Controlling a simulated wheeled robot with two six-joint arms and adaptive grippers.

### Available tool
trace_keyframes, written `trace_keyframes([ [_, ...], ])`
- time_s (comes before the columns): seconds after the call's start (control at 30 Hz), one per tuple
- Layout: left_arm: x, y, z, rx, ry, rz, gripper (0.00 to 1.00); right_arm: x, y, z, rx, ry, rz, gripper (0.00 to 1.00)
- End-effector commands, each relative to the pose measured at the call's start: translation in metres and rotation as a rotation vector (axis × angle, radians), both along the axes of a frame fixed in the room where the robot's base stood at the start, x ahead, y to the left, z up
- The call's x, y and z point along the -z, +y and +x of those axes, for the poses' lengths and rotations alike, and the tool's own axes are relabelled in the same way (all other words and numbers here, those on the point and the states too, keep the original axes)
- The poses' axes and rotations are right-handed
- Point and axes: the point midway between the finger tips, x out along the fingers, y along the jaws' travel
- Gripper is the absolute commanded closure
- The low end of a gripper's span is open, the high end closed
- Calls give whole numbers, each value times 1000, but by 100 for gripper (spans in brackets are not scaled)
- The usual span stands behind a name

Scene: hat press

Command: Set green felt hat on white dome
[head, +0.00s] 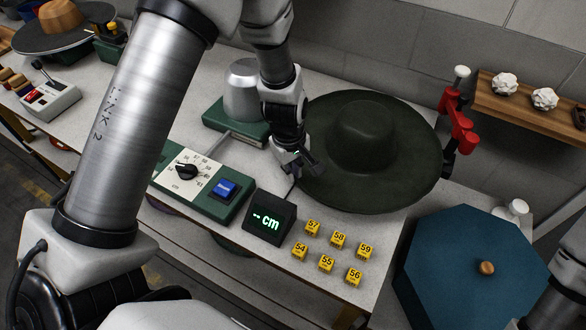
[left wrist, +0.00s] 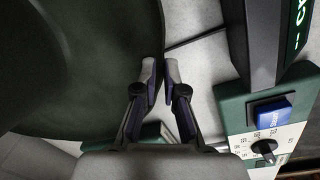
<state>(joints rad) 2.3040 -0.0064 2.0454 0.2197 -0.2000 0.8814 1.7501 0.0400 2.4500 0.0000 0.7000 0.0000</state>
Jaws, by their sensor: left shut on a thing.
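The dark green felt hat (head: 365,135) has a wide round brim and a rounded crown, crown up, at the right end of the grey bench. My left gripper (head: 306,166) is shut on the hat's left brim edge. In the left wrist view the gripper (left wrist: 161,72) has the brim edge of the hat (left wrist: 75,75) at its fingers. A pale grey-white dome (head: 243,88) stands on a green base (head: 222,122), left of the hat and behind my left wrist. What lies under the hat is hidden. My right gripper is out of view.
A green dial box (head: 210,193) with a blue button, a "cm" display (head: 270,218) and several yellow number blocks (head: 327,263) lie in front. A red clamp (head: 459,118) stands close right of the hat. A blue octagonal table (head: 470,270) is at lower right.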

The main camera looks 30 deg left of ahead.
Motion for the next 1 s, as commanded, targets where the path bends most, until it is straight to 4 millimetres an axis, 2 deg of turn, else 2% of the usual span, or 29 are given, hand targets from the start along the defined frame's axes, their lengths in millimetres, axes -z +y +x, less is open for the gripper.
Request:
trace_keyframes([
  [0.07,0,0,0,0,-1,0,100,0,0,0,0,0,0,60],
  [0.1,0,0,0,0,-1,0,77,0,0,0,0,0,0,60],
  [0.13,0,0,0,0,-1,0,66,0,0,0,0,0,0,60],
  [0.17,0,0,0,0,-1,0,61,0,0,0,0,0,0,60],
  [0.47,-1,0,0,0,0,0,61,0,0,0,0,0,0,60],
  [0.57,-9,0,0,-1,-2,-1,61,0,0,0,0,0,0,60],
  [0.67,-28,1,-1,-1,-4,-1,61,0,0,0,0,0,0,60],
  [0.9,-90,4,-5,1,-5,0,61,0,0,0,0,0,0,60],
  [1.0,-108,4,-6,-1,-4,0,61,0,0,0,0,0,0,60],
])
